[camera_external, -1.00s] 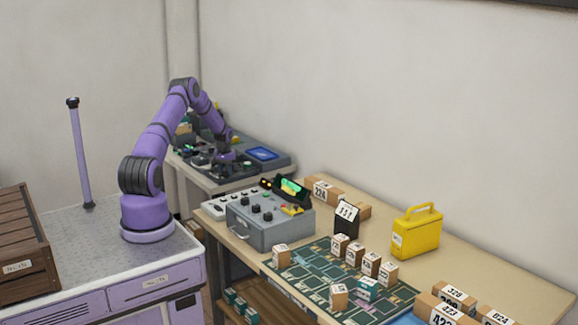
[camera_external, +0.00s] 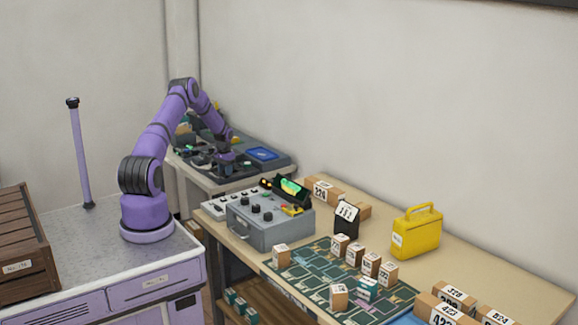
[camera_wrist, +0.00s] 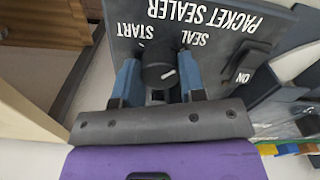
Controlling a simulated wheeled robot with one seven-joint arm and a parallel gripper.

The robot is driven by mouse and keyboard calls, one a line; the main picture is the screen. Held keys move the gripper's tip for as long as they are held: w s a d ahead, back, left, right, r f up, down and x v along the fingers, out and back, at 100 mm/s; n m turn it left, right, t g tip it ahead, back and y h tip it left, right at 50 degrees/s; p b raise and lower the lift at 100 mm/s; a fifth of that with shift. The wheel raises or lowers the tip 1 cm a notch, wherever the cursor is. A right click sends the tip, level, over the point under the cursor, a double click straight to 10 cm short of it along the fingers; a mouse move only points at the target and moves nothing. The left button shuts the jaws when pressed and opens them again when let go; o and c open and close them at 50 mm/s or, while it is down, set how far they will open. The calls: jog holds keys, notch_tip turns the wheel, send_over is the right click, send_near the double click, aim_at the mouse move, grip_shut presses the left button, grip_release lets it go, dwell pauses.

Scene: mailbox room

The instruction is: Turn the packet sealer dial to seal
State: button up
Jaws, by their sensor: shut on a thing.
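The packet sealer panel (camera_wrist: 225,30) is dark grey with white lettering that looks upside down in the wrist view. Its round black dial (camera_wrist: 156,56) sits near the SEAL and START labels. A white mark on the dial points to the lower right of that view, away from both labels. My gripper (camera_wrist: 159,74) has its blue fingers on either side of the dial and is shut on it. In the external view my gripper (camera_external: 226,158) is down at the panel on the far bench, and the dial is too small to make out.
A black ON switch (camera_wrist: 247,62) stands on the panel right of the dial. A blue-screened unit (camera_external: 262,154) lies right of my gripper. A grey control box (camera_external: 270,225) and yellow case (camera_external: 416,235) stand on the nearer table.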

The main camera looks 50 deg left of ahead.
jog(key=o, duration=0.9)
notch_tip(320, 180, up, 11)
jog(key=shift+f, duration=0.1)
